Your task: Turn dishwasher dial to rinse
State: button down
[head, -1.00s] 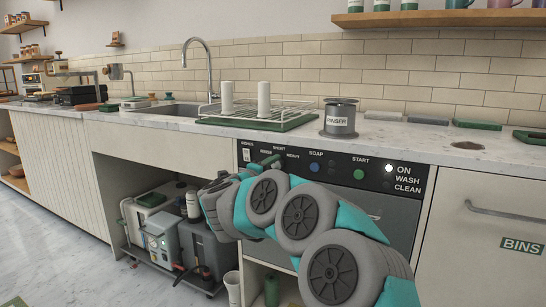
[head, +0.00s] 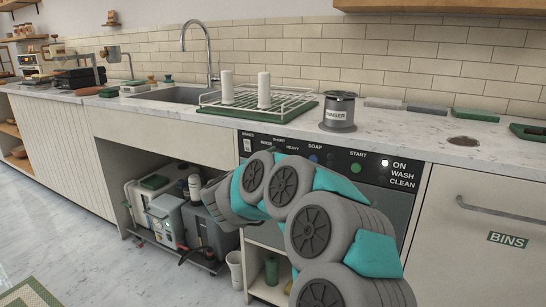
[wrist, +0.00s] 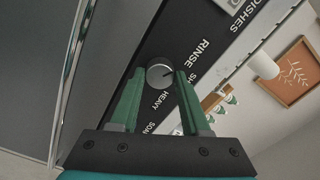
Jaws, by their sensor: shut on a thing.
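The dishwasher's control panel (head: 330,155) runs below the counter and carries labels for rinse, short, heavy and soap. In the wrist view, the round grey dial (wrist: 160,71) sits between the two green fingertips of my gripper (wrist: 161,76), which is shut on it. The rinse label (wrist: 203,53) is up and right of the dial, and the heavy label (wrist: 161,98) is just below it. A small dark mark on the dial points to the right side; I cannot tell exactly which label it meets. In the head view my arm hides the dial.
A green start button (head: 355,168) and status lights are right of my arm on the panel. A rinser (head: 339,112) and a dish rack (head: 258,104) stand on the counter above. An open bay with a grey tank (head: 210,235) is at lower left.

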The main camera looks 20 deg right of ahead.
dwell(0.4)
jog(key=shift+c, duration=1.9)
grip_release()
jog(key=v, duration=0.7)
jog(key=shift+s+a+b, duration=0.25)
jog(key=shift+a+b, duration=0.05)
jog(key=shift+b, duration=0.15)
